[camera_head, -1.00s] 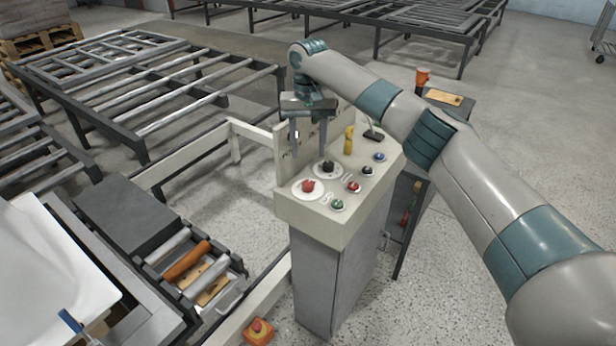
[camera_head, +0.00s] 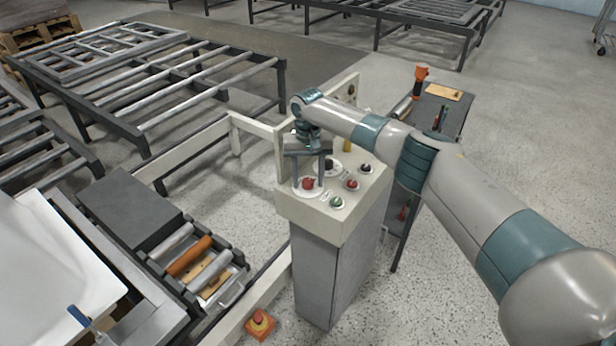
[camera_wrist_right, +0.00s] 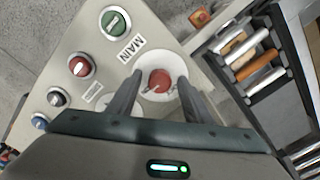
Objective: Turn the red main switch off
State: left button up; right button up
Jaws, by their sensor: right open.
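The red main switch (camera_head: 308,184) sits on a white round plate at the near left corner of the control box's sloped top. In the right wrist view the switch (camera_wrist_right: 159,80) lies between my open fingers, beside the label "MAIN". My right gripper (camera_head: 308,186) points down over the switch with a finger on each side. In the wrist view both fingertips (camera_wrist_right: 160,84) reach over the white plate. Whether they touch the knob I cannot tell. My left gripper is not in view.
The control box (camera_head: 335,215) also carries a green button (camera_head: 337,202), a red button (camera_head: 352,184) and a black knob (camera_head: 332,167) close by. An upright panel rises behind them. A roller conveyor (camera_head: 195,260) lies to the left.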

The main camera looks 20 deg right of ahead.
jog(key=c, duration=1.1)
jog(key=shift+o, duration=0.2)
